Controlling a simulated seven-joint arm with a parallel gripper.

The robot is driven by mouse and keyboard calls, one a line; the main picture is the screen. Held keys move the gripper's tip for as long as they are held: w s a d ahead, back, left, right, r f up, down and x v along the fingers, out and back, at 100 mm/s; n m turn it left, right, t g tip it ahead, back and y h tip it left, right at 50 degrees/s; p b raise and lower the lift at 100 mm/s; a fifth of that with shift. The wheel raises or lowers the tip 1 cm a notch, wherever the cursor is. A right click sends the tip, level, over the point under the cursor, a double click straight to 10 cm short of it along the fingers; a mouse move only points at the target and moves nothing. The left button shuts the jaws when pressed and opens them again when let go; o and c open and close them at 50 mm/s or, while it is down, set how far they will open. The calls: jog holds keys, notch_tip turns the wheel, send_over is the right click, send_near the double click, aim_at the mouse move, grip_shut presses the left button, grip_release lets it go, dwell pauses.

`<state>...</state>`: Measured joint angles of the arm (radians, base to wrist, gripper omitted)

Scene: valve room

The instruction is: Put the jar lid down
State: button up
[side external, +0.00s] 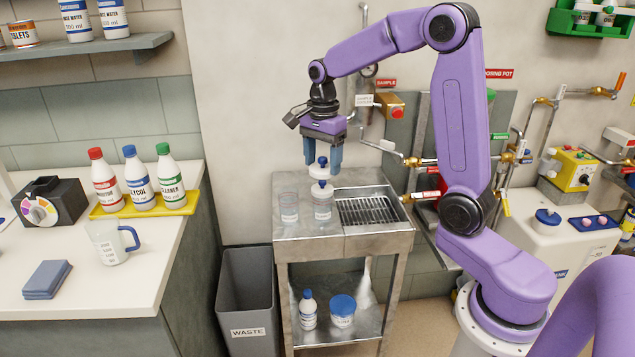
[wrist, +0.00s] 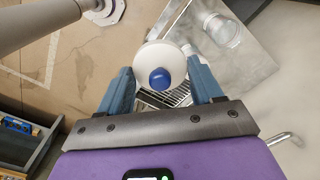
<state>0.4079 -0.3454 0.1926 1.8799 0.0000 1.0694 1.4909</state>
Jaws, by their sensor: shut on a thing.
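My gripper (side external: 322,168) points down above the steel cart and is shut on the white jar lid (side external: 319,172), which has a blue knob. In the wrist view the lid (wrist: 146,62) sits between my two fingers (wrist: 162,88), knob toward the camera.
The steel cart (side external: 300,238) has a drain grate (side external: 367,210) at its right. Its lower shelf holds a bottle (side external: 308,310) and a blue-lidded tub (side external: 342,311). A waste bin (side external: 246,300) stands left of it. Pipes and valves (side external: 420,161) are on the wall behind.

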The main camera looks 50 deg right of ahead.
jog(key=s+a+f+n, duration=0.4)
jog(key=f+n, duration=0.2)
jog(key=n, duration=0.3)
jog(key=s+a+f+n, duration=0.3)
jog(key=f+n, duration=0.3)
jog(key=n, duration=0.3)
notch_tip(320, 180, up, 6)
jog(key=w+d, duration=1.8)
jog(key=w, duration=0.5)
jog(key=shift+s+f, duration=0.2)
jog(key=shift+f, duration=7.65)
